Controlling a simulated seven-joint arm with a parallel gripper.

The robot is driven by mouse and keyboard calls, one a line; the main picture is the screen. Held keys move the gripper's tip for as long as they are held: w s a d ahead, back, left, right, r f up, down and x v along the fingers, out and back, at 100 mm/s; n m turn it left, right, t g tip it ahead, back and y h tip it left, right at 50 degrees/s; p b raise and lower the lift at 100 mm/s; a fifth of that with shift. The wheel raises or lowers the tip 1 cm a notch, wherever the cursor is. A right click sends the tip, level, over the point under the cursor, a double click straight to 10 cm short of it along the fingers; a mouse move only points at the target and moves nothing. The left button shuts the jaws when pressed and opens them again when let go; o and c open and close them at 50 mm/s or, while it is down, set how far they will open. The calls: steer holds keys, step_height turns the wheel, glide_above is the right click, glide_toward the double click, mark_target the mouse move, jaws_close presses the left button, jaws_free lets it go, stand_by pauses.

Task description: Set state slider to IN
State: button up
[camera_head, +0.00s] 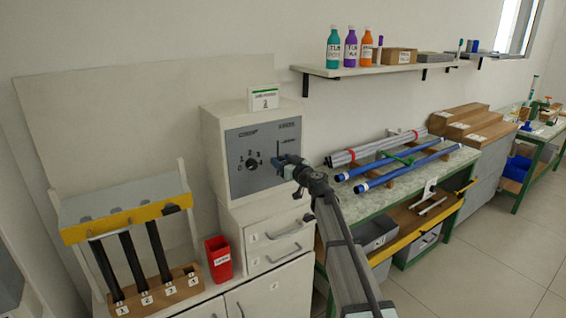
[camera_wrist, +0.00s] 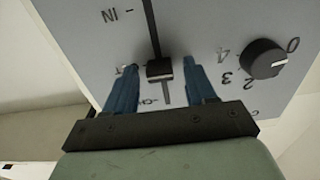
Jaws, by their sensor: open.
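The state slider is a small dark block (camera_wrist: 160,70) on a vertical slot in the grey control panel (camera_wrist: 200,25). In the wrist view it sits beside a label mostly hidden by a finger. The IN label (camera_wrist: 111,15) is at the upper left, near the slot's upper stretch, away from the slider. My gripper (camera_wrist: 160,65) is open, its blue fingers on either side of the slider with gaps visible. In the head view my gripper (camera_head: 281,162) is at the right part of the panel (camera_head: 246,140) and hides the slider.
A round numbered dial (camera_wrist: 265,59) is to the right of my fingers in the wrist view; the dial (camera_head: 252,163) is left of my gripper in the head view. A red bin (camera_head: 218,259) and a rack of dark rods (camera_head: 131,265) stand left. Blue rods (camera_head: 385,176) lie on the bench right.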

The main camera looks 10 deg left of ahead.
jaws_close()
stand_by(0.5)
